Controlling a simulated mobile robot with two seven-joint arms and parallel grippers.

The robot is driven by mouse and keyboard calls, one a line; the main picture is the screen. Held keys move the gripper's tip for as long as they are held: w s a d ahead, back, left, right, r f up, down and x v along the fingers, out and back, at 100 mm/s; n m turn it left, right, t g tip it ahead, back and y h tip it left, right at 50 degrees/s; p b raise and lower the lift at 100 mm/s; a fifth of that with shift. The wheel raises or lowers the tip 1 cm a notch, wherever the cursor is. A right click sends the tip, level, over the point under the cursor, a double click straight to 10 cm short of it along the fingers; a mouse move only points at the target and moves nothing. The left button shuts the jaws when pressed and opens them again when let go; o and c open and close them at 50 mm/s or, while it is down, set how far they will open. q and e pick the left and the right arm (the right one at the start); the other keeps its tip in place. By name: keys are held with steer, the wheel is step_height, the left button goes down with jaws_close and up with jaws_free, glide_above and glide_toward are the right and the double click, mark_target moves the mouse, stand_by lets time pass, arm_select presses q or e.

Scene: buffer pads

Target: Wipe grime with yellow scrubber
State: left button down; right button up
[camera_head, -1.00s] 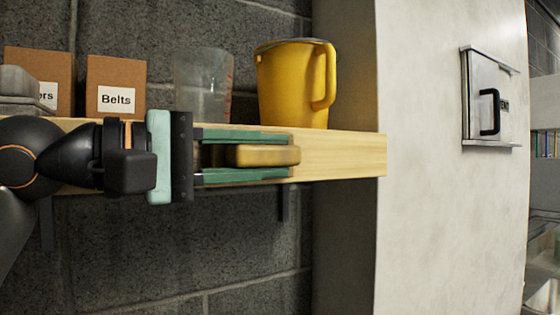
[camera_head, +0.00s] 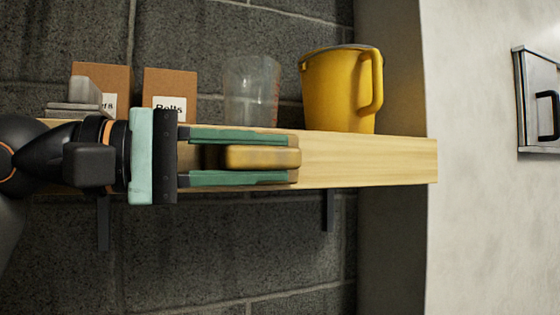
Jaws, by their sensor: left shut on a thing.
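My left gripper (camera_head: 238,158) comes in from the left, its green fingers pointing right. It is shut on the yellow scrubber (camera_head: 262,157), a small yellow-brown block with a darker brown part behind it, held between the fingers. The scrubber is in front of the wooden shelf in the view; I cannot tell if it touches the shelf. No grime is clearly visible. My right gripper is not in view.
A pale wall (camera_head: 490,220) with a metal-framed panel (camera_head: 538,100) stands at right.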

arm_select(q)
steer(key=shift+s+a, duration=0.15)
steer(key=shift+a, duration=0.45)
steer(key=shift+s+d+b, duration=0.15)
steer(key=shift+s+b, duration=0.15)
steer(key=shift+s, duration=0.15)
steer(key=shift+s+d+b, duration=0.25)
steer(key=shift+s, duration=0.55)
steer(key=shift+s+d+b, duration=0.25)
steer(key=shift+s+d, duration=0.05)
steer(key=shift+s, duration=0.5)
steer(key=shift+s+d+b, duration=0.25)
steer(key=shift+s, duration=0.55)
steer(key=s, duration=0.1)
steer(key=s+d+b, duration=0.1)
steer(key=s, duration=0.1)
steer(key=shift+w, duration=0.1)
